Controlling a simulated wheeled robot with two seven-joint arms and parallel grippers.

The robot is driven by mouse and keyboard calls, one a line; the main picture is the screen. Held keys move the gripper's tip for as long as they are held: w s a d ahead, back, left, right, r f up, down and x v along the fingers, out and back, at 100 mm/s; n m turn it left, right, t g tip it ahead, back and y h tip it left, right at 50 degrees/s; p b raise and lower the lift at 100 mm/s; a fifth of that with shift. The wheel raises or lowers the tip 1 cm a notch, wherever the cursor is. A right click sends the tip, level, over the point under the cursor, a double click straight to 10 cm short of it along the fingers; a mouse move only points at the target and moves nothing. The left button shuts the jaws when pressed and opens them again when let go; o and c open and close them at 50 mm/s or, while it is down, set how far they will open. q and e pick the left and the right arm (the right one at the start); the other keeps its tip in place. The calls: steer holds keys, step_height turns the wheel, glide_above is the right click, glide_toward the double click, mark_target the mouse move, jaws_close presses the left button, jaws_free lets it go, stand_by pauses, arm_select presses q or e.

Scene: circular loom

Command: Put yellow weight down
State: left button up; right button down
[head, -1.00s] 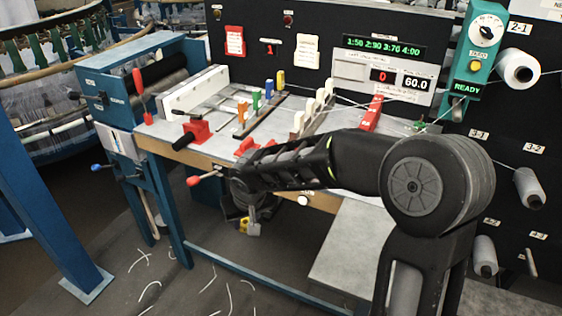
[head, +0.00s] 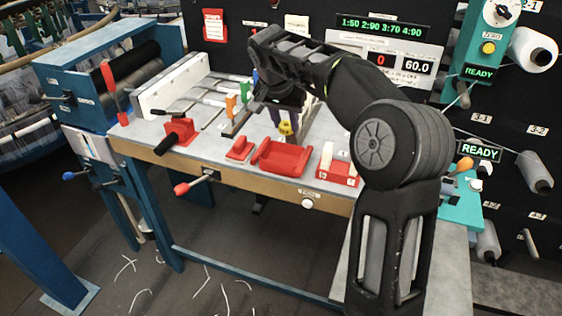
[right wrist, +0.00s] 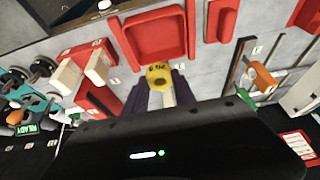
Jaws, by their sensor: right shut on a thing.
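The yellow weight (head: 285,128) is a small yellow block with dark marking on its face. My right gripper (head: 281,116) is shut on it and holds it over the worktable, just behind the open red tray (head: 276,168) in the head view. In the right wrist view the yellow weight (right wrist: 158,76) sits between the dark fingertips of my right gripper (right wrist: 162,92), next to the rim of the red tray (right wrist: 155,38). I cannot tell how high it is above the table. My left gripper is not in view.
A small red block (head: 239,149) and a red holder with white pieces (head: 338,168) flank the tray. Orange and green uprights (head: 231,106) stand to the left. A red clamp (head: 178,133) is farther left. Bare tabletop (head: 210,145) shows between clamp and small block.

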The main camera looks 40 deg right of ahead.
glide_above(287, 159)
steer(key=a, duration=0.1)
steer(key=shift+s+a+f, duration=0.1)
steer(key=shift+s+f, duration=0.05)
steer(key=shift+f, duration=0.9)
steer(key=shift+s+a+f, duration=0.1)
steer(key=shift+s+f, duration=0.05)
steer(key=shift+f, duration=0.95)
steer(key=shift+s+f, duration=0.15)
steer(key=shift+f, duration=0.9)
steer(key=shift+f+p, duration=0.45)
steer(key=shift+f, duration=1.4)
steer(key=shift+f, duration=0.1)
steer(key=shift+f, duration=0.15)
steer(key=c, duration=1.3)
jaws_free()
steer(key=shift+r, duration=0.2)
